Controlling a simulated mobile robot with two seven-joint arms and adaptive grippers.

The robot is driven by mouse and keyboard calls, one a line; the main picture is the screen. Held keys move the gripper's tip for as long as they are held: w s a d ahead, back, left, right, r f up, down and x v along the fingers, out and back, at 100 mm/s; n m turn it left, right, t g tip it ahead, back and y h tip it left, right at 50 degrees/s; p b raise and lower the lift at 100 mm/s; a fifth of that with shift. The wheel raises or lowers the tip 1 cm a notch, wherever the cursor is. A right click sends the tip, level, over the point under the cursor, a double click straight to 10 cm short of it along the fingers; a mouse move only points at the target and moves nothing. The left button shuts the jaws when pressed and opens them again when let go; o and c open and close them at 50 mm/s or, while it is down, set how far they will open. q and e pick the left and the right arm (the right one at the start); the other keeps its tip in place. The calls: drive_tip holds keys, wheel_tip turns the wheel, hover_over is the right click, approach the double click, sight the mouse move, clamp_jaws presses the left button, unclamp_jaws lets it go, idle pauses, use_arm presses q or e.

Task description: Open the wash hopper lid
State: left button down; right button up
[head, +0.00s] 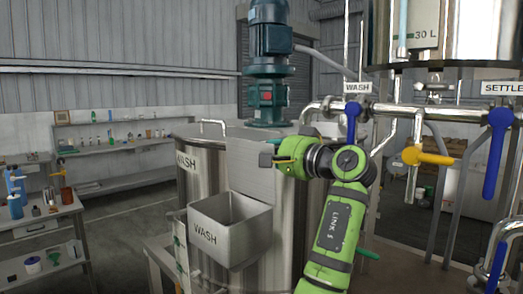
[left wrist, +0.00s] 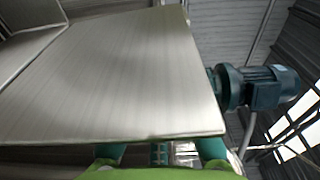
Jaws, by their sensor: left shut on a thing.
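The wash hopper (head: 205,234) is a grey metal box marked WASH on the front of the steel wash tank (head: 188,178). Its top is uncovered and I see its inner walls. The wash hopper lid (head: 250,168), a flat metal plate, stands steeply raised behind the opening. My left gripper (head: 274,156) is at the lid's upper right part, shut on it; the exact grip is hard to see. In the left wrist view the lid (left wrist: 125,80) fills the middle, with the green fingers (left wrist: 160,152) at its lower edge. My right gripper is not in view.
A green motor (head: 270,40) stands on the tank top behind the lid. Pipes with a blue valve handle (head: 352,118) and a yellow one (head: 428,157) are on the right. A bench (head: 40,222) with bottles stands at far left, with open floor between.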

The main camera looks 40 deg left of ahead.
use_arm(q)
drive_tip(key=c, duration=1.4)
unclamp_jaws()
drive_tip(key=shift+d, duration=0.1)
drive_tip(key=shift+o, duration=0.2)
drive_tip(key=shift+w+d, duration=0.1)
drive_tip(key=shift+d, duration=0.05)
drive_tip(key=d, duration=1.2)
drive_tip(key=shift+s, duration=0.45)
